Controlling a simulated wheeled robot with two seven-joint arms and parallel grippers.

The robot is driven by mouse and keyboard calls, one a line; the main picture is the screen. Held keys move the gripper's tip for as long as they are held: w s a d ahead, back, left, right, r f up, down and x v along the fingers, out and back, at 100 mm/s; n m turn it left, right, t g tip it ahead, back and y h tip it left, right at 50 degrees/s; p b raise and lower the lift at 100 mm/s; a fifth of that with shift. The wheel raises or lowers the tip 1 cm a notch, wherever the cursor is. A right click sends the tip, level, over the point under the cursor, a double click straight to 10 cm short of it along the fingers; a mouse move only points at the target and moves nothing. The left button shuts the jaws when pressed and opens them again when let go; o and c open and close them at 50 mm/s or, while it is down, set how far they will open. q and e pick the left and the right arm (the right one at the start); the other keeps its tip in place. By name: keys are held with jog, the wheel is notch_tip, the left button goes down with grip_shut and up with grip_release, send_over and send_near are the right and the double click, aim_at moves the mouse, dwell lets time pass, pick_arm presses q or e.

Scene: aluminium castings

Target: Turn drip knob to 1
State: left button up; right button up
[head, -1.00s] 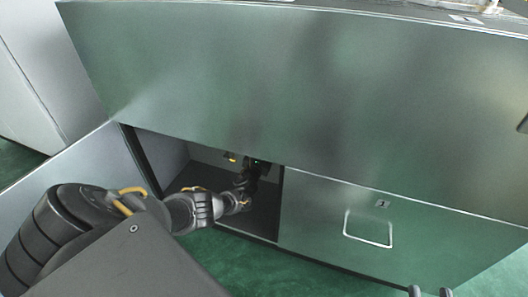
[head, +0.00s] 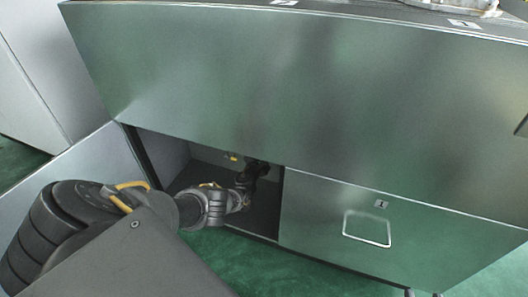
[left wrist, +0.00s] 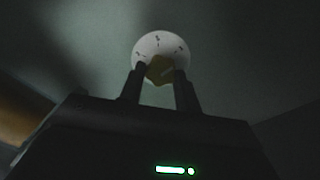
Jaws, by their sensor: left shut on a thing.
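In the left wrist view the drip knob (left wrist: 160,67) is a dull yellow block in front of a round white dial (left wrist: 150,44) with small dark marks. The marks are too small to read. My left gripper (left wrist: 161,76) has its two fingers on either side of the knob, shut on it. In the head view my left arm reaches into the open cabinet compartment (head: 262,218), and the upper panel hides its fingertips and the knob.
The cabinet's large metal front (head: 300,90) overhangs the compartment. An open door (head: 75,175) stands to the left. A closed door (head: 420,235) with a wire handle (head: 367,229) is to the right. A small yellow thing (head: 232,157) shows inside the compartment. The green floor is clear in front.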

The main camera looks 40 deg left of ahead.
pick_arm(q)
jog(key=shift+a, duration=0.1)
pick_arm(e)
jog(key=shift+f, duration=0.1)
dwell(0.3)
pick_arm(q)
jog(key=o, duration=1)
jog(key=shift+s, duration=0.1)
jog(key=shift+p+v, duration=3.55)
jog(key=shift+v, duration=1.8)
pick_arm(e)
jog(key=s+d+f+m+g+h, duration=0.2)
jog(key=s+d+f+g+h, duration=0.2)
jog(key=f, duration=0.4)
jog(key=s+d+f+m+g+h, duration=0.1)
jog(key=s+d+f+g+h, duration=0.3)
jog(key=s+d+f+g, duration=0.2)
jog(key=shift+d+f+m+g+h, duration=0.3)
jog(key=shift+d+f+m+g, duration=0.1)
jog(key=shift+d+f+g, duration=1.15)
